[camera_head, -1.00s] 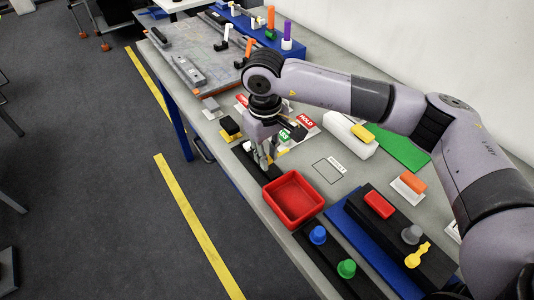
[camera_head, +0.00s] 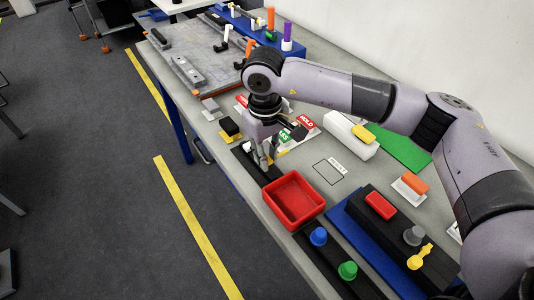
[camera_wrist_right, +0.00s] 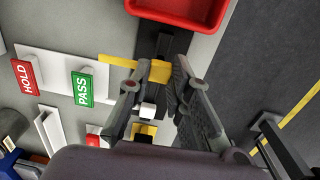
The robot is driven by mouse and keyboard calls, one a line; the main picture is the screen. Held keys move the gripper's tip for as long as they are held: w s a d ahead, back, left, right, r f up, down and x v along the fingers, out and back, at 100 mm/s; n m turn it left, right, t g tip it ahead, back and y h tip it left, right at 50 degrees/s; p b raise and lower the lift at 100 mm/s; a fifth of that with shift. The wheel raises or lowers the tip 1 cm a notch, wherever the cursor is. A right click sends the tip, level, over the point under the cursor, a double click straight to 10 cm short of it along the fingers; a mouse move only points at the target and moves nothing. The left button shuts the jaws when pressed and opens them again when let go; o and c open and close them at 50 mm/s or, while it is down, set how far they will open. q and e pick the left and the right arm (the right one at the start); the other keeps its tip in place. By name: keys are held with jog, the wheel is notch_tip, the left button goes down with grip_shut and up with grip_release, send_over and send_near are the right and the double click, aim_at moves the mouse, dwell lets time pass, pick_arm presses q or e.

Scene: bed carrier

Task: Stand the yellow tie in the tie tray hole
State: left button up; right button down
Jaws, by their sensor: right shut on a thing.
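My right gripper (camera_head: 264,161) is low over the black tie tray (camera_head: 271,176), just behind the red bin. In the right wrist view the gripper (camera_wrist_right: 158,76) is shut on the yellow tie (camera_wrist_right: 121,61), whose long arm sticks out to the left past the fingers. The black tray (camera_wrist_right: 150,38) runs beneath it. A small white piece (camera_wrist_right: 147,110) shows by the fingers, at the tray. The fingers and the tie cover the hole, so I cannot tell whether the tie's lower end is in it. My left gripper is out of view.
The red bin (camera_head: 294,200) stands close in front of the tray. PASS (camera_wrist_right: 82,88) and HOLD (camera_wrist_right: 25,77) signs stand beside the gripper. A black block on a yellow base (camera_head: 230,127) sits behind it. The table's edge is close on the left.

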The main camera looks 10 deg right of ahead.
dwell(0.4)
jog(key=shift+b, duration=0.45)
jog(key=shift+f+b, duration=1.3)
jog(key=shift+f, duration=0.1)
jog(key=c, duration=1.4)
grip_release()
jog(key=shift+r, duration=0.1)
notch_tip(320, 180, up, 12)
jog(key=shift+a, duration=0.2)
